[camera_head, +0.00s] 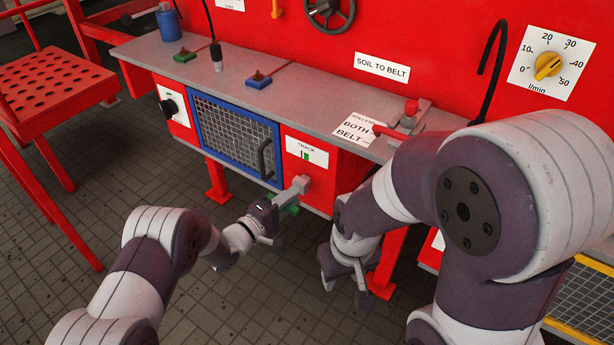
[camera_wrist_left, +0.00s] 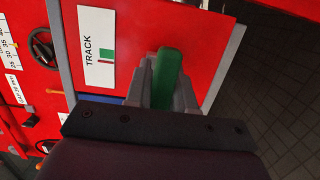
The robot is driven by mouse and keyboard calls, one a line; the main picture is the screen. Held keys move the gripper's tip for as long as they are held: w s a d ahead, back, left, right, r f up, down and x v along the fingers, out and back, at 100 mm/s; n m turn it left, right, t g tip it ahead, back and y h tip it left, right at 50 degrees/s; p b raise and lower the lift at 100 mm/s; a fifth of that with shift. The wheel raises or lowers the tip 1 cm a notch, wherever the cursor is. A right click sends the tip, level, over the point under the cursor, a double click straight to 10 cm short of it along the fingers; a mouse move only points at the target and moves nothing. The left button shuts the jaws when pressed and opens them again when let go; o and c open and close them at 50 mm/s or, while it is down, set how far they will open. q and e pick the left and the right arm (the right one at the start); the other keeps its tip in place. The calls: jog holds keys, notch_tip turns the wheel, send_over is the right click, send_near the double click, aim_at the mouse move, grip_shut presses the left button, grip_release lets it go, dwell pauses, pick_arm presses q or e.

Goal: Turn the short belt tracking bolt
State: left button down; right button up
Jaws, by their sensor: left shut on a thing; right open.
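The tracking bolt shows as a green piece (camera_wrist_left: 164,72) between my left fingers in the left wrist view, in front of the red panel. My left gripper (camera_head: 292,192) is shut on it, just below the white TRACK label (camera_head: 306,152), which bears a green and a red mark. The fingers hide most of the bolt, and its angle is hard to tell. The TRACK label also shows in the left wrist view (camera_wrist_left: 98,48). My right gripper (camera_head: 343,281) is open and empty, pointing down beside the red leg, apart from the panel.
A blue-framed mesh guard (camera_head: 237,138) with a dark handle (camera_head: 265,158) is left of the label. The grey bench top (camera_head: 235,92) above carries a blue bottle (camera_head: 169,23), switches and a red-handled lever (camera_head: 392,133). A red perforated platform (camera_head: 48,85) stands at left. Tiled floor below is clear.

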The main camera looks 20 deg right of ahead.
pick_arm(q)
jog(key=shift+s+p+v, duration=0.25)
jog(key=shift+p+v, duration=0.55)
jog(key=shift+v, duration=0.85)
jog(key=shift+d+r, duration=0.1)
jog(key=shift+d, duration=0.05)
